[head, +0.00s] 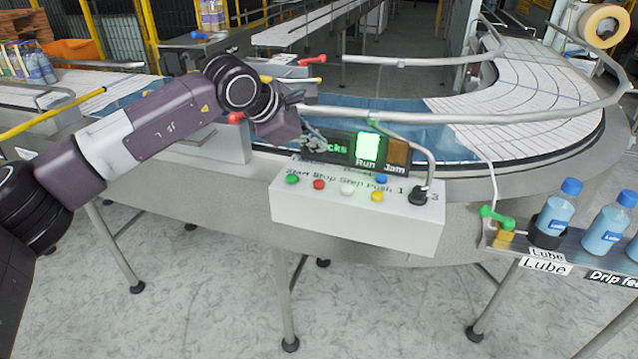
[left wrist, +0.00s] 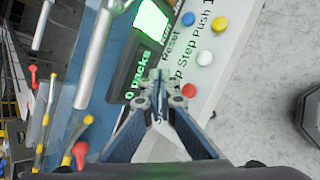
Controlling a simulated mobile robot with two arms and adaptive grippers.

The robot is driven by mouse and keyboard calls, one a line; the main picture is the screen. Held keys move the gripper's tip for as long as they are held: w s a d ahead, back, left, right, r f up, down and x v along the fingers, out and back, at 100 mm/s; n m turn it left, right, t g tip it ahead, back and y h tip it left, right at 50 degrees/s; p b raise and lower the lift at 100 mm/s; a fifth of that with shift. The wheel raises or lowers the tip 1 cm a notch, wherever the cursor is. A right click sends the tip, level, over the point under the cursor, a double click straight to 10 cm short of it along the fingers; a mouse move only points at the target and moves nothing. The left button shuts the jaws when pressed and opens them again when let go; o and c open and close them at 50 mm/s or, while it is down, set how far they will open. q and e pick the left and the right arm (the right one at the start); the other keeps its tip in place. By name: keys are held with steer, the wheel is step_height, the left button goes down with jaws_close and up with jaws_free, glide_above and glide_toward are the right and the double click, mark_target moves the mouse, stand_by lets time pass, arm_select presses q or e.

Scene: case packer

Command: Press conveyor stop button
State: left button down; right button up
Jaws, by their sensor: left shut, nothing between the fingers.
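The white control box (head: 345,222) has a row of buttons labelled Start, Stop, Step and Push 1. The red stop button (head: 319,184) sits between the green start button (head: 292,179) and the white step button (head: 347,189). My left gripper (head: 318,146) is shut and empty, above and behind the red button, by the left end of the display. In the left wrist view my shut fingertips (left wrist: 160,76) appear just left of the red button (left wrist: 188,90), apart from it in the picture. The start button is hidden there. My right gripper is not in view.
A display (head: 367,147) with a lit green Run panel stands behind the buttons. A yellow button (head: 377,196), a blue button (head: 381,179) and a black knob (head: 418,195) are on the box. The curved conveyor (head: 500,80) and its rail lie behind. Blue-capped bottles (head: 555,213) stand right.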

arm_select(q)
steer(key=b, duration=0.2)
glide_above(317, 183)
step_height(317, 183, down, 6)
steer(key=shift+r, duration=0.15)
steer(key=shift+f+b, duration=0.55)
steer(key=shift+b, duration=0.15)
stand_by(0.6)
steer(key=shift+f+b, duration=0.35)
steer(key=shift+b, duration=0.3)
steer(key=shift+f+b, duration=0.65)
steer(key=shift+b, duration=0.05)
stand_by(0.5)
stand_by(0.3)
steer(key=shift+r+p, duration=0.3)
steer(key=shift+r, duration=0.7)
